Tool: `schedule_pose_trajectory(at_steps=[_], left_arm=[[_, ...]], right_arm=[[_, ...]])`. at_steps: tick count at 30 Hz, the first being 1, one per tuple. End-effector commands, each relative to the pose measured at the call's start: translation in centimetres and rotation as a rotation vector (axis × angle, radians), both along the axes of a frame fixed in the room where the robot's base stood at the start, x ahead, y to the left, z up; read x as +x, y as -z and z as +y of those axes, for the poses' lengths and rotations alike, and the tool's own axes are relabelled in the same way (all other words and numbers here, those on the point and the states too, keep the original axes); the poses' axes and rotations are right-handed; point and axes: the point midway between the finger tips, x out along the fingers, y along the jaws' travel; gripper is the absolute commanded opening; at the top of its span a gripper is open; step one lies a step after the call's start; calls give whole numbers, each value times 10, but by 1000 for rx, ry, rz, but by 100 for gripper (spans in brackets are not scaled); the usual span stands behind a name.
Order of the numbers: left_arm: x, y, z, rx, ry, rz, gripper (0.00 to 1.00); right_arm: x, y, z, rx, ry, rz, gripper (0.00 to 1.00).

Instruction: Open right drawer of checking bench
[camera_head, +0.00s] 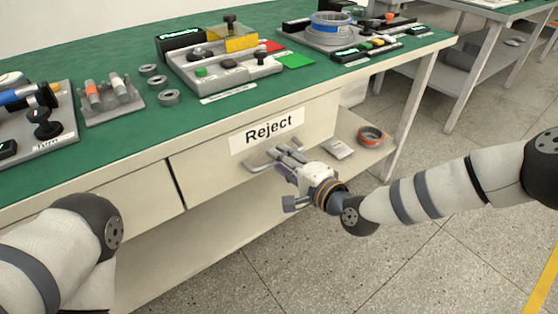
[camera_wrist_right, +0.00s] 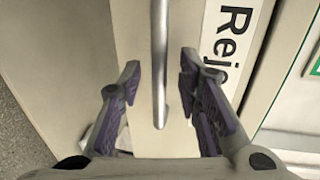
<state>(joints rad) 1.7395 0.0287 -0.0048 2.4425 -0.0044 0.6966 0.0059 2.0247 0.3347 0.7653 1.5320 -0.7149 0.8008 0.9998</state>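The right drawer (camera_head: 207,178) of the green-topped checking bench (camera_head: 140,140) has a cream front with a white "Reject" label (camera_head: 267,131). Its front looks flush with the bench. A grey bar handle (camera_head: 256,168) sits below the label. My right gripper (camera_head: 283,155) is at the handle. In the right wrist view, the handle (camera_wrist_right: 159,50) runs between the two fingers of the right gripper (camera_wrist_right: 160,66), with a gap on each side. My left arm shows at the lower left, but its gripper is out of view.
A left drawer front (camera_head: 135,205) adjoins the right drawer. Gauges, rings and fixtures stand on the bench top. A lower shelf holds an orange-grey ring (camera_head: 370,136) and a small grey box (camera_head: 338,148). The speckled floor (camera_head: 420,255) in front is clear.

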Motion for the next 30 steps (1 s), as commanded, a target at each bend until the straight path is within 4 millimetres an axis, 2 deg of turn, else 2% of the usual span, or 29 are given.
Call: schedule_pose_trajectory(at_steps=[3, 11, 12, 16, 25, 30], left_arm=[[-1, 2, 0, 0, 0, 4, 40], [-1, 2, 0, 0, 0, 3, 40], [-1, 2, 0, 0, 0, 3, 40], [-1, 2, 0, 0, 0, 3, 40], [-1, 1, 0, 0, 0, 2, 40], [3, -5, 0, 0, 0, -10, 40]], right_arm=[[10, 3, 7, 1, 0, 1, 31], [13, 3, 9, 1, 0, 1, 31], [13, 3, 9, 1, 0, 1, 29], [12, 3, 9, -1, 0, 1, 0], [11, 3, 8, 0, 0, 0, 0], [-4, 1, -3, -1, 0, 1, 0]])
